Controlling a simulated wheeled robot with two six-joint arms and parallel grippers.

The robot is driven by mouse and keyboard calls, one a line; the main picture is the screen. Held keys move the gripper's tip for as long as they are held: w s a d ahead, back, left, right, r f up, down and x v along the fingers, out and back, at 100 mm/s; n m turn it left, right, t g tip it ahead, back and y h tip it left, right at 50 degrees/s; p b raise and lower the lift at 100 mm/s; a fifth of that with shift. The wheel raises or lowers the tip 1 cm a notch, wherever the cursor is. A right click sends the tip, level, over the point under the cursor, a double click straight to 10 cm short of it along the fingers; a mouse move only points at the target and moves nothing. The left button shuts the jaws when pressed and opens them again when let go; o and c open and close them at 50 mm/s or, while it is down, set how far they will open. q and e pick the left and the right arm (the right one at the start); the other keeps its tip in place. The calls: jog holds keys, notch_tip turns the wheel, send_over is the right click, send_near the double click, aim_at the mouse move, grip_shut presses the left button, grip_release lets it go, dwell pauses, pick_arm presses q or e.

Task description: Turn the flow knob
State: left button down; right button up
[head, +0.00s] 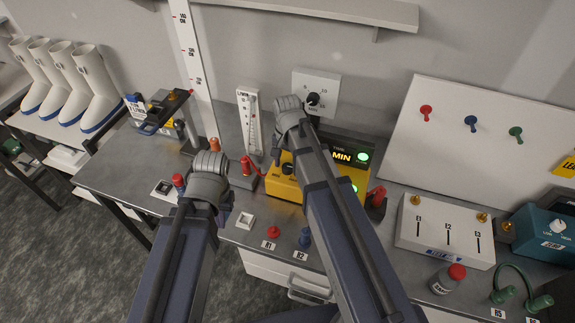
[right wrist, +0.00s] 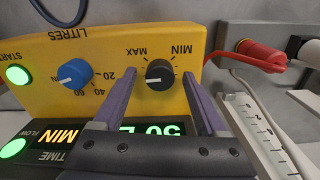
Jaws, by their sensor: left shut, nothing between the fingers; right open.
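The flow knob (right wrist: 159,74), black with a pale pointer line and marked MIN and MAX, is on the yellow pump box (right wrist: 112,36). In the right wrist view the box appears upside down. In the head view the knob (head: 287,169) shows on the left of the box's front. My right gripper (right wrist: 158,82) is open, with one purple finger either side of the knob; I cannot tell whether they touch it. In the head view my right arm crosses the box and hides part of it. My left gripper (head: 226,214) is shut and empty, low over the bench left of the box.
A blue LITRES knob (right wrist: 75,74) and green lit buttons share the box. A white switch box (head: 445,228) is to the right.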

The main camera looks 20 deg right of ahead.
grip_shut()
dwell(0.4)
jog(key=shift+n, duration=0.3)
jog(key=n, duration=0.5)
jog(key=shift+n, duration=0.3)
jog(key=n, duration=0.5)
jog(key=shift+n, duration=0.4)
grip_release()
